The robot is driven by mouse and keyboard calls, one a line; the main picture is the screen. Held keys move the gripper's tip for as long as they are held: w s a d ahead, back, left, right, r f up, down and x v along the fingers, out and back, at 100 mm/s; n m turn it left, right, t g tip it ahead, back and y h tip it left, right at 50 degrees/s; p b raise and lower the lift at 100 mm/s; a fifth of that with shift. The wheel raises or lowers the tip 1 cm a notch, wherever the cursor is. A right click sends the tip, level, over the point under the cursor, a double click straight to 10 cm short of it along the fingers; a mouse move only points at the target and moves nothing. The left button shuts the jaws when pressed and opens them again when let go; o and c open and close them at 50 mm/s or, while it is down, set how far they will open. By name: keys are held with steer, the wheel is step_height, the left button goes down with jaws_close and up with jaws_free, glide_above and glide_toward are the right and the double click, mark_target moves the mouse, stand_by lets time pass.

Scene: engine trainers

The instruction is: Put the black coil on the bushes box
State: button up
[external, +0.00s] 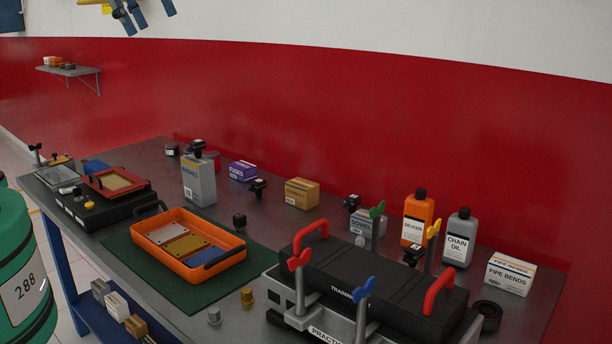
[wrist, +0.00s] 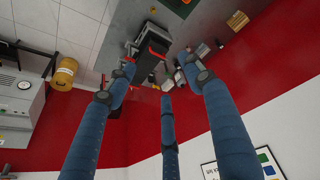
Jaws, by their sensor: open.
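A small purple box (external: 242,171) stands at the back of the bench; its label appears to read "BUSHES", though it is small. Several small black coil-like parts lie on the bench: one (external: 258,188) just right of the purple box, one (external: 240,221) by the orange tray, and one (external: 351,203) near the dowels box. I cannot tell which is the task's coil. My gripper (external: 146,22) has blue fingers, spread open and empty, high at the upper left, well above the bench. Its fingers (wrist: 160,78) also show in the wrist view.
An orange tray (external: 169,267) sits on a green mat. A black engine trainer (external: 375,287) with red handles fills the front right. A grey can (external: 199,182), a tan box (external: 302,193), an orange bottle (external: 417,219) and a grey bottle (external: 458,238) stand behind.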

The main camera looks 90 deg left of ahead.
steer(key=s+d+m+t+h, duration=0.1)
steer(key=s+d+m, duration=0.5)
steer(key=s+d, duration=0.3)
steer(key=shift+d+f, duration=0.35)
steer(key=shift+s+f, duration=0.1)
step_height(320, 180, down, 8)
steer(key=b, duration=0.8)
